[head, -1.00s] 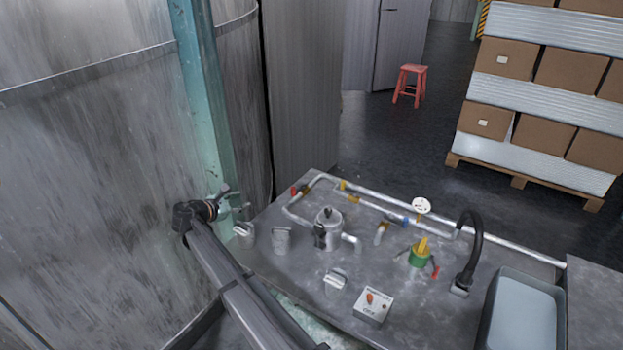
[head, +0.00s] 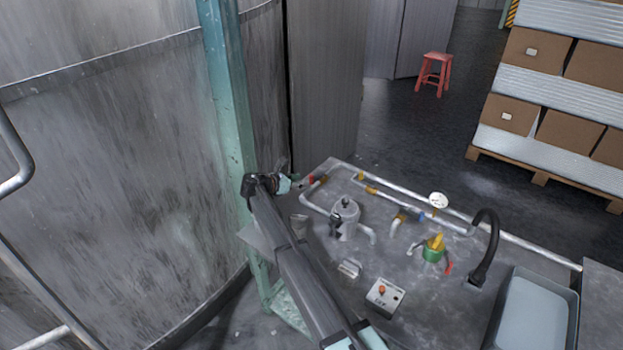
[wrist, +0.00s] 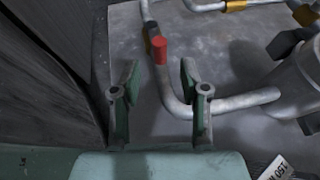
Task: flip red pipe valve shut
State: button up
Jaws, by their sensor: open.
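The red pipe valve handle (wrist: 159,50) sits on a grey pipe in the wrist view, ahead of my gripper and near the line between its fingers. It also shows as a small red spot in the head view (head: 311,179) at the left end of the pipe run. My gripper (wrist: 153,92) is open and empty, its two green-padded fingers spread apart. In the head view my gripper (head: 289,182) is at the table's far left corner, just left of the valve. A bend of the pipe (wrist: 178,108) passes by the right finger.
A metal pot (head: 346,216) stands right of the valve, and shows at the wrist view's right edge. A teal post (head: 228,110) and a large grey tank (head: 110,150) stand close on the left. A control box (head: 385,295) sits on the grey table.

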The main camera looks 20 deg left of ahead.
aim_at(311, 182)
jog(key=x, duration=0.7)
jog(key=shift+f+p, duration=0.1)
jog(key=shift+p, duration=0.3)
grip_shut()
